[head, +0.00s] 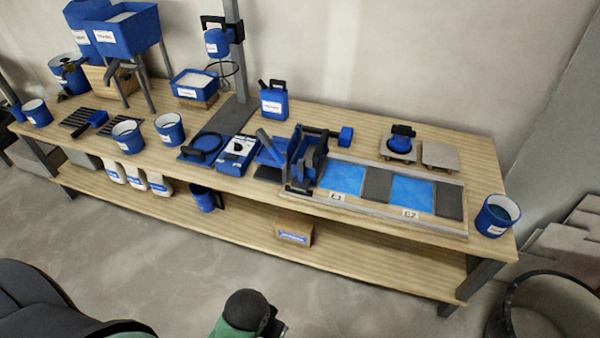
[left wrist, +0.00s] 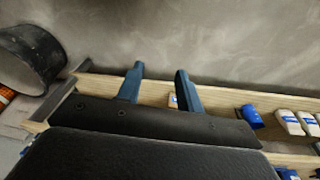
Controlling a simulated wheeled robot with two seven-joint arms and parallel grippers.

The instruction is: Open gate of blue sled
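The blue sled (head: 301,158), with dark grey side parts, sits on the workbench at the left end of the tile frame. A dark bar with a blue block (head: 345,136) at its end sticks out from its back. I cannot make out its gate or whether it is open. In the left wrist view, the two blue fingers of my left gripper (left wrist: 159,72) are spread apart with nothing between them. Neither gripper's fingers show in the head view, and the left gripper is away from the sled. My right gripper is not in view.
The tile frame (head: 385,212) holds blue and grey areas marked E1 and E2. A blue bucket (head: 497,215) stands at the bench's right end. A blue device with a dial (head: 238,154) lies left of the sled. Floor in front of the bench (head: 180,255) is clear.

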